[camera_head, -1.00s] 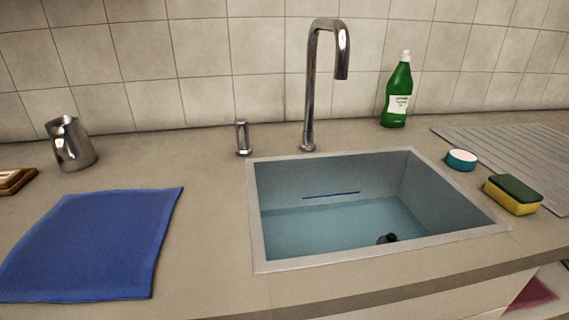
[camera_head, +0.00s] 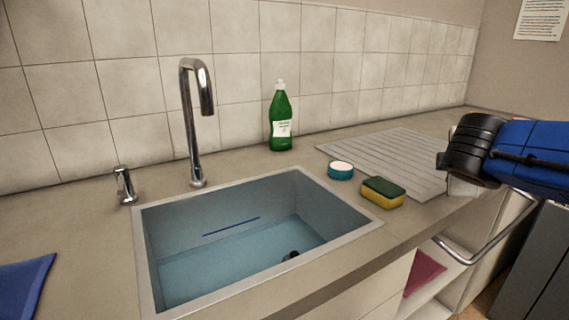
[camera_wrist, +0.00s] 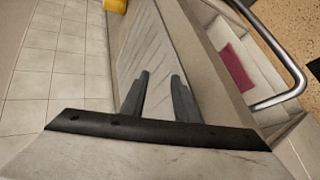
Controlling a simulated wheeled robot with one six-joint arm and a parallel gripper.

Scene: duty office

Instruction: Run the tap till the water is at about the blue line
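The chrome tap (camera_head: 196,120) stands behind the sink, its spout bent over the basin; I see no stream from it. A small chrome lever (camera_head: 124,186) stands on the counter left of the tap. The sink (camera_head: 350,236) holds shallow pale blue water (camera_head: 235,262). The water surface lies a little below the blue line (camera_head: 231,226) on the back wall. A dark round thing (camera_head: 290,256) shows in the water. My gripper (camera_wrist: 159,76) has its two fingers apart with nothing between them. It is at the right, over the counter's front side, away from the tap.
A green bottle (camera_head: 281,118) stands right of the tap. A metal rail (camera_head: 490,245) juts from the counter front. A blue cloth (camera_head: 22,285) lies left.

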